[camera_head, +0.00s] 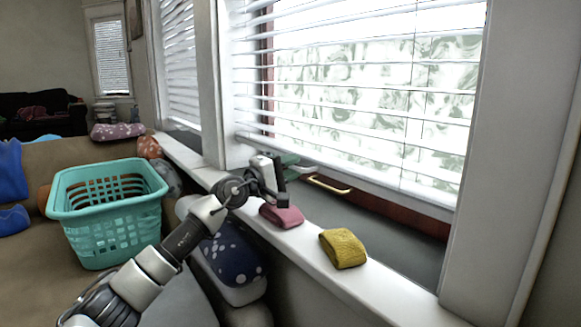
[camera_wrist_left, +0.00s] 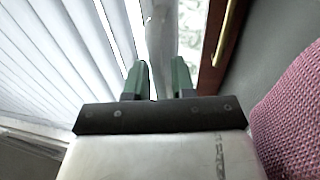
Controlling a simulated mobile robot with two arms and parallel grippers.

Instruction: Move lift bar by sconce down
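A white slatted blind (camera_head: 350,90) hangs over the window, and its pale bottom rail (camera_head: 400,200) runs along the lower edge. A gold bar handle (camera_head: 330,185) is fixed on the red-brown lower window frame, just under the blind; it also shows in the left wrist view (camera_wrist_left: 226,30). I see no sconce. My left gripper (camera_head: 298,165) reaches the blind's lower edge, left of the gold bar. In the wrist view its two green fingers (camera_wrist_left: 159,80) are apart, with pale strips beyond the gap. I cannot tell whether they touch the rail. My right gripper is not in view.
A pink block (camera_head: 281,216) and a yellow block (camera_head: 343,249) lie on the white sill (camera_head: 325,272), close to my left gripper. A teal basket (camera_head: 110,215) stands at left. A dark blue spotted cushion (camera_head: 230,257) is below the sill, beside my left arm.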

